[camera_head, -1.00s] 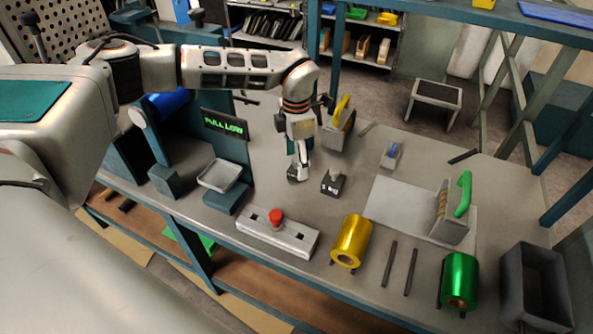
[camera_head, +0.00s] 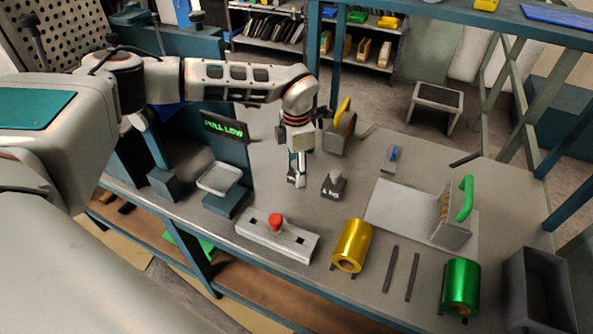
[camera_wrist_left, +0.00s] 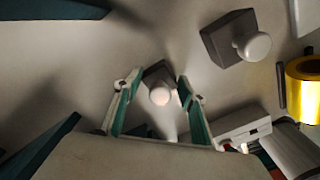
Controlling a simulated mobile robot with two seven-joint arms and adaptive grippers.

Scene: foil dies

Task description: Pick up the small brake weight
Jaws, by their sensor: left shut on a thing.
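The small brake weight (camera_wrist_left: 160,87) is a dark block with a pale round knob. It sits between the fingers of my left gripper (camera_wrist_left: 157,97) in the left wrist view, and the gripper is shut on it. In the head view my left gripper (camera_head: 297,181) points down over the bench and mostly covers the small weight. Whether the weight touches the bench is hard to tell. A larger dark weight with a pale knob (camera_head: 333,186) stands just right of the gripper, apart from it, and also shows in the left wrist view (camera_wrist_left: 226,38). My right gripper is not in view.
A pale tray on a teal stand (camera_head: 219,179) is to the left, below a "PULL LOW" display (camera_head: 225,128). A grey bar with a red button (camera_head: 277,238), a gold roll (camera_head: 352,246) and a green roll (camera_head: 461,287) lie nearer the front. A grey bin (camera_head: 540,290) is far right.

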